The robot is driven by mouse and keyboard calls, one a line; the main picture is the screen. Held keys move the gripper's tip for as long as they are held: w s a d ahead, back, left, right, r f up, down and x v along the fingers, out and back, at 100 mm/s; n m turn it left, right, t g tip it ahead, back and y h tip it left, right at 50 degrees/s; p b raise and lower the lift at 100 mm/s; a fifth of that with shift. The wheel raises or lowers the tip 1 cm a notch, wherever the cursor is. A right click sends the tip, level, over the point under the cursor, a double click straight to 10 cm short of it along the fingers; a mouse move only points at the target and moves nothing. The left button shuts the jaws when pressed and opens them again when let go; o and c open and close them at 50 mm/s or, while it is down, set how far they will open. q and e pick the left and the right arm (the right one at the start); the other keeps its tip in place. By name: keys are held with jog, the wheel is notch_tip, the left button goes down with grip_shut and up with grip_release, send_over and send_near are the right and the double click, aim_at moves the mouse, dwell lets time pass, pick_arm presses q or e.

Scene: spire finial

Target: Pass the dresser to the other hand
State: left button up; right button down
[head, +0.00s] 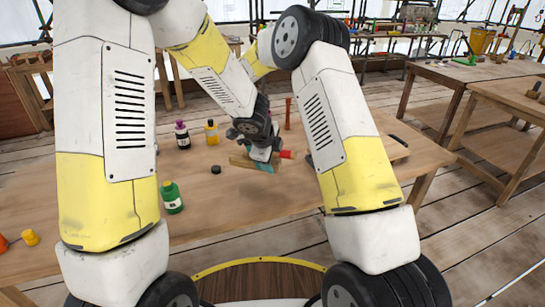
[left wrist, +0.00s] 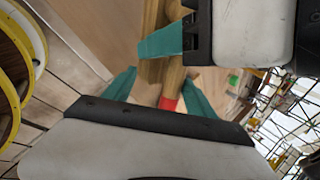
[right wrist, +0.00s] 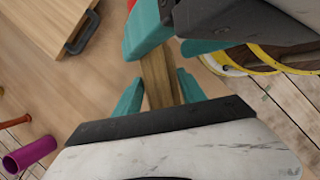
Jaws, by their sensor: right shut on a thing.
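The dresser, a wooden bar (head: 240,160) with a red end (head: 286,154), is held above the workbench (head: 230,205). My left gripper (head: 264,166) is at it in the head view. In the left wrist view, the teal fingers of my left gripper (left wrist: 162,76) stand apart on either side of the bar, with a gap on one side; the red part (left wrist: 168,103) shows between them. In the right wrist view, my right gripper (right wrist: 156,84) has its fingers close against the wooden bar (right wrist: 157,78). In the head view my right gripper is mostly hidden.
A red rod (head: 288,113) stands behind the grippers. A board with a black handle (head: 398,140) lies at the right.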

pick_arm(q)
jog(key=c, duration=1.1)
jog(key=shift+s+a+f, duration=0.1)
jog(key=shift+f, duration=0.05)
grip_shut()
pick_arm(e)
jog(key=shift+w+r, duration=0.1)
jog(key=shift+w, duration=0.05)
jog(key=c, duration=0.6)
grip_release()
jog(key=shift+d, duration=0.1)
